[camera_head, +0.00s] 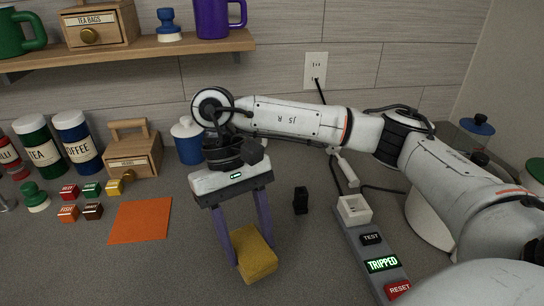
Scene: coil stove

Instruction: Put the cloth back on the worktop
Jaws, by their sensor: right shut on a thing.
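The yellow cloth (255,256), a thick folded-looking block, is between the purple fingers of my right gripper (254,240). The gripper points down from above and is shut on it. The cloth is over the front middle of the worktop (190,270); I cannot tell whether its underside touches the surface. An orange flat square (140,220) lies on the worktop to the left of the gripper, apart from it. My left gripper is not in view.
Small labelled blocks (68,192), canisters (77,140) and a wooden box (134,157) stand at the left. A small black block (300,200) and a switch strip (372,250) reading TRIPPED are right of the gripper. A shelf (125,50) hangs above.

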